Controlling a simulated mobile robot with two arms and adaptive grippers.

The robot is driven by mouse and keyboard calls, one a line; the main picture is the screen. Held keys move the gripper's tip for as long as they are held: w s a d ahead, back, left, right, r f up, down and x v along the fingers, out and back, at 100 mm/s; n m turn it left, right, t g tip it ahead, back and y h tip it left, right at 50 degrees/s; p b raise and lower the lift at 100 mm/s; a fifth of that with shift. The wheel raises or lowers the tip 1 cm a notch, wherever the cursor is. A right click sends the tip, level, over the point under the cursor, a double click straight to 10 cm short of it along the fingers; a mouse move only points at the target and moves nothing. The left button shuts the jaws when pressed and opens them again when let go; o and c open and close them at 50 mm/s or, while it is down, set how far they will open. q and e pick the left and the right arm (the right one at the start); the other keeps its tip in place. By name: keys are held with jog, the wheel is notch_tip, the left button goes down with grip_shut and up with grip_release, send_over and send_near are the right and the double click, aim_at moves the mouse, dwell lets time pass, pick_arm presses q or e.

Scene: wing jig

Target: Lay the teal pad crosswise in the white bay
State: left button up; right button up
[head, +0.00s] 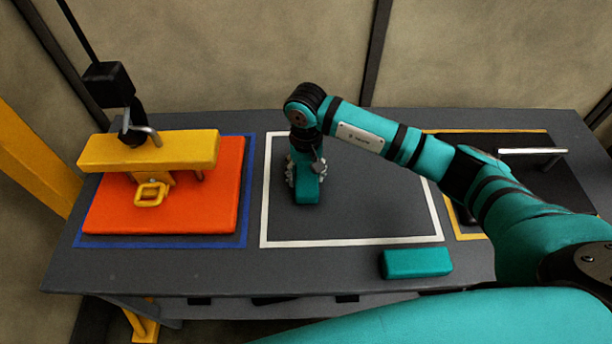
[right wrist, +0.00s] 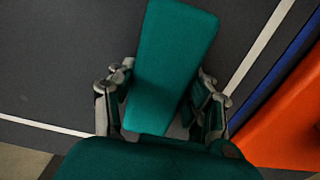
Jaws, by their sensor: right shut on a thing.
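My right gripper (head: 305,174) is shut on a teal pad (head: 307,192), over the left part of the white bay (head: 350,242). In the right wrist view, the same pad (right wrist: 172,65) sits between the two fingers (right wrist: 163,108), its long side running roughly front to back, slightly tilted to the bay's left white line (right wrist: 262,45). Whether it touches the table cannot be told. A second teal pad (head: 417,263) lies on the table in front of the bay's lower right corner, long side left to right. My left gripper is not in view.
An orange slab (head: 215,205) lies in a blue outline to the left, with a yellow beam (head: 190,150) and black hanging hook gear over it. A yellow-outlined area with a dark object and silver bar (head: 532,151) is at right. The bay's middle is bare beneath my arm.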

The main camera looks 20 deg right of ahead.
aim_at(306, 171)
jog(key=shift+f, duration=0.15)
jog(key=shift+f, duration=0.25)
jog(key=o, duration=1.1)
jog(key=shift+r, duration=0.1)
notch_tip(306, 171, up, 12)
jog(key=shift+r+b, duration=0.2)
jog(key=shift+b, duration=0.3)
